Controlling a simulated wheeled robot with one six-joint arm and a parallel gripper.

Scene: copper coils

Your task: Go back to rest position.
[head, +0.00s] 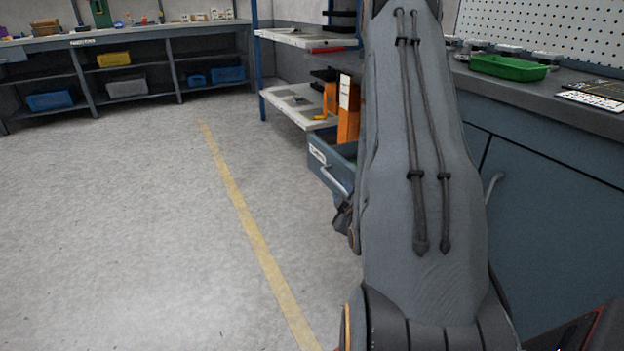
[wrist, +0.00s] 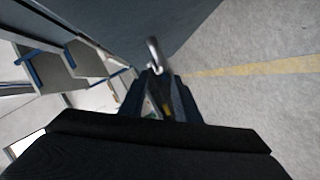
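My gripper (wrist: 160,82) shows in the wrist view with two dark fingers standing apart and nothing clearly held between them. A grey bar handle (wrist: 153,52) lies just beyond the fingertips; whether they touch it I cannot tell. In the head view my grey arm fills the centre right, and a small dark part of the gripper (head: 343,216) shows at its left edge, just below the handle (head: 333,181). That handle is on a blue-grey drawer (head: 318,168) with a white label. The drawer stands pulled out, and its inside is mostly hidden by my arm.
A workbench (head: 575,105) with a green tray (head: 508,68) runs along the right. A shelf rack (head: 295,104) with orange items (head: 347,118) stands behind the drawer. Open grey floor (head: 130,220) with a yellow line (head: 240,205) lies to the left. Another bench (head: 130,36) is at the back.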

